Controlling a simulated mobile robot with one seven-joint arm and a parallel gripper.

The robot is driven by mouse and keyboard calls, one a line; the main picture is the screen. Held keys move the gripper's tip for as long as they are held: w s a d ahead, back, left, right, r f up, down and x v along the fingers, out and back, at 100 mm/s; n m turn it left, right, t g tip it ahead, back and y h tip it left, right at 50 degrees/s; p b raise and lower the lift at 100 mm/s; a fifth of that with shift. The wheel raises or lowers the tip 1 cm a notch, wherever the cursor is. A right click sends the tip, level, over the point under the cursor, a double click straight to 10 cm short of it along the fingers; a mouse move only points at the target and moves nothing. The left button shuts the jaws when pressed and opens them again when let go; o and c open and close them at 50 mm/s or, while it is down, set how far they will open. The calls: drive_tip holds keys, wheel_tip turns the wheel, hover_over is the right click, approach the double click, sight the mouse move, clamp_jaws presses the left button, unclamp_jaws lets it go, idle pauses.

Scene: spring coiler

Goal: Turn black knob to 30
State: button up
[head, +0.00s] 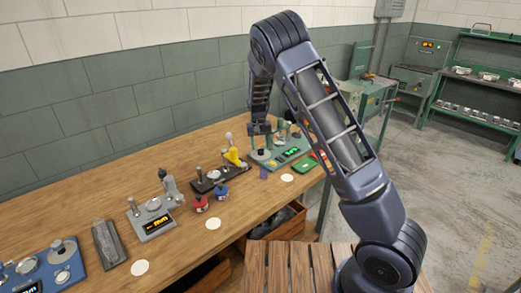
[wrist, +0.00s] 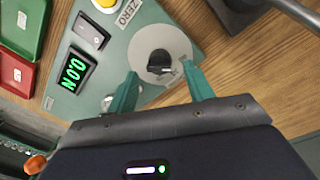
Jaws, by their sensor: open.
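The black knob (wrist: 159,62) sits in the middle of a round grey dial on a green panel (wrist: 118,72) in the wrist view. My gripper (wrist: 160,80) is open, its two green fingers on either side of the dial's near edge, just short of the knob. I cannot tell whether either finger touches the panel. A green display (wrist: 72,70) on the panel appears to read 0.0N. In the head view, my gripper (head: 262,130) is over the green machine (head: 258,158) at the far end of the bench, and the knob is hard to make out there.
The panel also has a ZERO label, a rocker switch (wrist: 91,31) and a yellow button (wrist: 105,3). Red (wrist: 15,85) and green trays lie beside it.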

sight(261, 151)
drive_tip(key=shift+d+f, duration=0.1)
drive_tip(key=shift+f, duration=1.35)
drive_tip(key=c, duration=0.9)
drive_tip(key=shift+c, duration=0.2)
drive_tip(key=m, duration=0.8)
drive_tip(key=shift+w+r+g, duration=0.1)
drive_tip(key=shift+g, duration=0.2)
drive_tip(key=shift+m, duration=0.5)
